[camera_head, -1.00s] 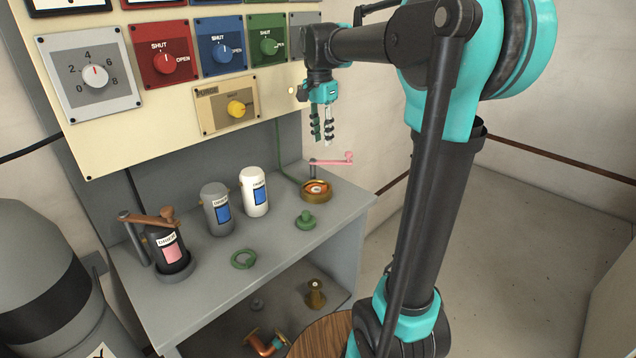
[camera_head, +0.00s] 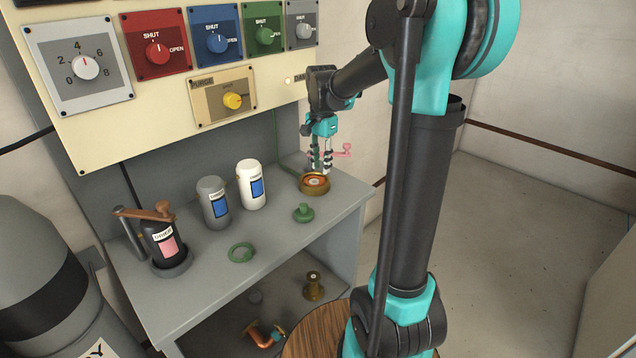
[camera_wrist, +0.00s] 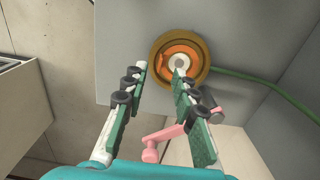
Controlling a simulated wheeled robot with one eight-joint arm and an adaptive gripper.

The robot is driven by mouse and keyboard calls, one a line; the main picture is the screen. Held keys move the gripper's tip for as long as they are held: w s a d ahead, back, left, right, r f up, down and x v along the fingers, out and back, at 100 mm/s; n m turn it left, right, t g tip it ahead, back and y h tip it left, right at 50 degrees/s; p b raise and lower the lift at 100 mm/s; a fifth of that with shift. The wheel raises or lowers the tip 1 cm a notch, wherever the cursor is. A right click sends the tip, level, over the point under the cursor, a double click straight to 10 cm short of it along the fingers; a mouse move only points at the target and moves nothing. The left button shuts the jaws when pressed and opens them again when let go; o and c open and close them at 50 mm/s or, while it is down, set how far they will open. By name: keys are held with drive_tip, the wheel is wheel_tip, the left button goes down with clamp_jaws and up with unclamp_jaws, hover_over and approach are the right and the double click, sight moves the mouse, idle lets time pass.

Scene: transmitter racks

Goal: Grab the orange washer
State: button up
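The orange washer (camera_wrist: 188,50) lies inside a round brass cup on the bench, seen in the wrist view around a pale centre piece. In the head view the washer (camera_head: 315,181) is a small orange ring in the brass cup (camera_head: 314,190) at the bench's right end. My gripper (camera_wrist: 160,69) is open and empty, with its two fingers apart. The tip of its right finger overlaps the cup's middle in the wrist view; the left fingertip is just left of the cup. In the head view my gripper (camera_head: 321,171) is just above the cup.
A pink-handled lever (camera_wrist: 165,138) stands close by the fingers. A green hose (camera_wrist: 285,95) runs from the cup. A green knob-like part (camera_head: 303,213), a green ring (camera_head: 241,252), and white (camera_head: 251,185) and grey (camera_head: 213,203) canisters stand on the bench. The panel (camera_head: 150,95) rises behind.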

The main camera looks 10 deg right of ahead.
wheel_tip(320, 180, down, 5)
drive_tip(key=shift+w+d+r, duration=0.1)
drive_tip(key=shift+w+d, duration=0.05)
drive_tip(key=shift+c, duration=0.4)
clamp_jaws()
